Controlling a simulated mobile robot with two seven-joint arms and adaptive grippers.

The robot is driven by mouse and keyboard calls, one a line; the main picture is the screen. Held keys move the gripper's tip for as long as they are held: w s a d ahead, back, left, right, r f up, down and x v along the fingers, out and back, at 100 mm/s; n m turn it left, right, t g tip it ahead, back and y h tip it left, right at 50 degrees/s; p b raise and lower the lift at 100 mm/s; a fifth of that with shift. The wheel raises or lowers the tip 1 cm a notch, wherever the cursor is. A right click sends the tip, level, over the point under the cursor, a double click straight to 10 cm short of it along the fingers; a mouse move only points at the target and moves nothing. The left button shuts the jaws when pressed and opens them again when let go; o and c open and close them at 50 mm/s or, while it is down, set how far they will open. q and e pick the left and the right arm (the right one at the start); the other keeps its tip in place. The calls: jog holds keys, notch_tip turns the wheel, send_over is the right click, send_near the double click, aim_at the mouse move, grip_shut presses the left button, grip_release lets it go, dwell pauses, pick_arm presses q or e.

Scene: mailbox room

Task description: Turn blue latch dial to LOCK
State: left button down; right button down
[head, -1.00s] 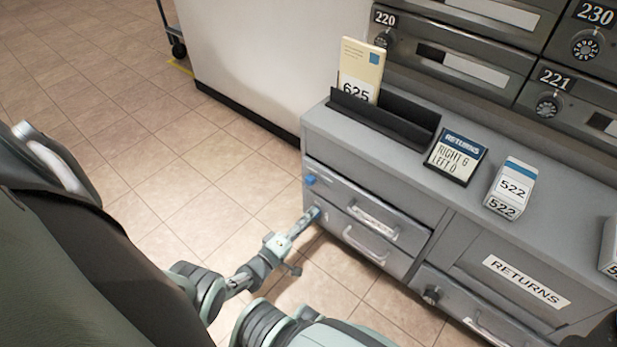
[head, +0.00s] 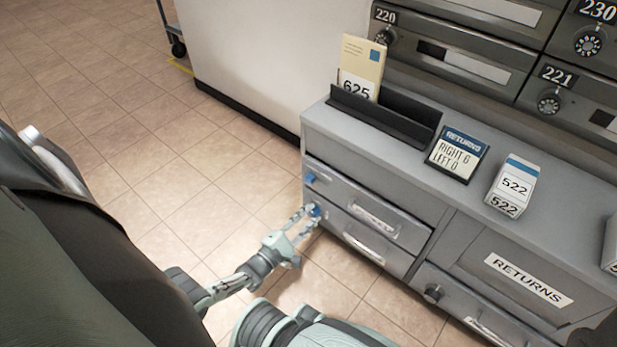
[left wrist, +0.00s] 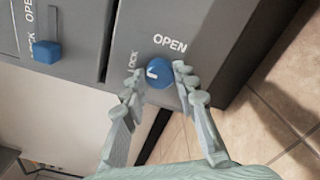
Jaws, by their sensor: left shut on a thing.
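My right gripper is not in view.
A blue slide latch (head: 309,178) is on the upper drawer, also with OPEN and LOCK labels. Drawer handles (head: 372,217) stick out nearby. A returns card (head: 457,156), a 522 block (head: 511,186) and a black holder (head: 385,117) stand on the cabinet. Floor at left is clear.

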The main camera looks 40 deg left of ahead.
pick_arm(q)
jog(key=shift+n, duration=0.3)
jog(key=c, duration=1.2)
grip_release()
jog(key=s, duration=0.8)
jog(key=s+a, duration=0.1)
jog(key=s, duration=0.3)
